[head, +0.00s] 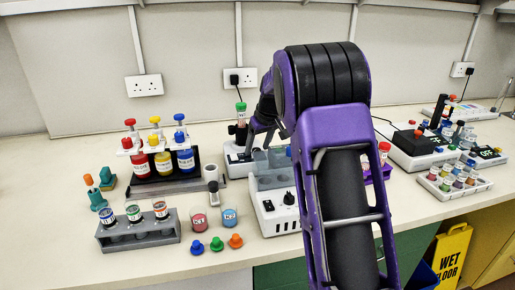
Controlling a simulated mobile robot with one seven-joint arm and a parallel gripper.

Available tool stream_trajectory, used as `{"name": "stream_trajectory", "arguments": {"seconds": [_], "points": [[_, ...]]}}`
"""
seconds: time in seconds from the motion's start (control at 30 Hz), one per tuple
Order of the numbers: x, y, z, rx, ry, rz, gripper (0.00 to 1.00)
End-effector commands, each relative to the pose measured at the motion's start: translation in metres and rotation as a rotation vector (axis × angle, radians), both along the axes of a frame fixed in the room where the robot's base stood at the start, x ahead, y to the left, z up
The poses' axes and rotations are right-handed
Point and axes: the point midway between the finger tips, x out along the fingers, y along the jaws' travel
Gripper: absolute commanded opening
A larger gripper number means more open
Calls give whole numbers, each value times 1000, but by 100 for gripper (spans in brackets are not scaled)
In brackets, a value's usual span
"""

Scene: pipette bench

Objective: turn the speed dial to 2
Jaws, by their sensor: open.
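A white device (272,212) with a grey, partly clear top stands at the front centre of the bench. A black dial (288,198) is on its front face; its marks are too small to read. Behind it, a smaller white device (238,168) holds an upright green-capped tube (241,115). My arm hides the right part of the front device. My gripper (259,145) is open, pointing down above and behind the front device, close to the right side of the smaller one. It looks empty and apart from the black dial. Its fingertips are small and partly hidden.
A black rack (150,188) holds red, yellow and blue bottles. A grey rack (140,240) of vials, two small beakers and several coloured caps (216,244) sit left of the front device. More devices and a white vial tray (452,190) stand at right. The far left bench is clear.

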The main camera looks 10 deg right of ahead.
Motion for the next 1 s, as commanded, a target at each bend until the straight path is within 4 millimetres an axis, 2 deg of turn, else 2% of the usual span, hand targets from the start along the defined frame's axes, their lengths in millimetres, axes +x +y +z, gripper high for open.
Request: {"name": "stream_trajectory", "arguments": {"seconds": [0.37,0.73,1.0], "points": [[2,1,-6,0,-1,0,67],[2,1,-5,0,0,0,1],[2,1,-5,0,0,7,0]]}}
